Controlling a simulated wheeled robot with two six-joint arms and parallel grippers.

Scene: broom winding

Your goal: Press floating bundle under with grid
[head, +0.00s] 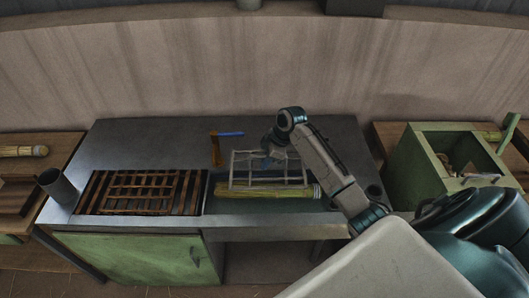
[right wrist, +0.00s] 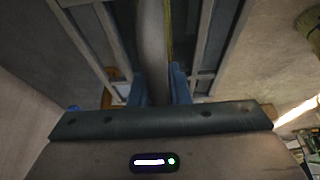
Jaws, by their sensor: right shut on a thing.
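My right gripper (head: 275,158) is shut on the pale wire grid (head: 236,170), gripping it near its upper middle. In the right wrist view the two blue fingers (right wrist: 160,88) stand on either side of a grey bar. The yellow straw bundle (head: 258,191) lies lengthwise in the sunken basin (head: 322,204) of the metal counter. The grid is over the bundle in the head view, its lower edge overlapping it. Whether they touch, and the water level, I cannot tell. My left gripper is not in view.
A brown slatted rack (head: 145,192) lies on the counter left of the basin, beside a dark metal cup (head: 58,187). A blue-handled tool (head: 229,134) lies behind the grid. A green open box (head: 425,168) stands at right. The counter's back left is clear.

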